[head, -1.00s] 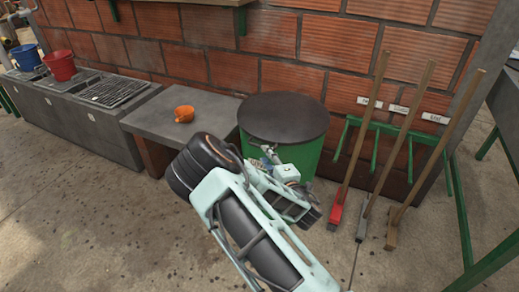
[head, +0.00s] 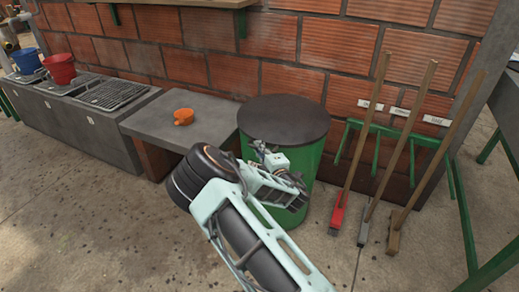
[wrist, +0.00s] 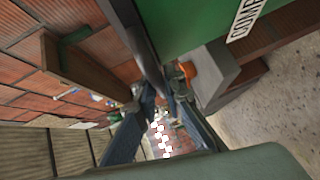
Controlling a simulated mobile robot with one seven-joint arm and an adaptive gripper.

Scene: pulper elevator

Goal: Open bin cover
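The green bin (head: 307,165) stands against the brick wall with its round dark cover (head: 285,117) lying flat on top. The green wall of the bin also shows in the wrist view (wrist: 205,20), with a white label. My gripper (head: 260,147) is at the near left edge of the cover. In the wrist view my gripper (wrist: 162,92) has its two fingers apart, and the dark edge of the cover (wrist: 143,45) runs in between the fingertips. I cannot tell whether the fingers touch it.
A low grey bench (head: 150,122) with an orange cup (head: 183,116) stands left of the bin. A red bucket (head: 60,69) and a blue bucket (head: 27,60) are farther left. Several long-handled tools (head: 380,150) lean on a green rack at the right. A shelf is on the wall above.

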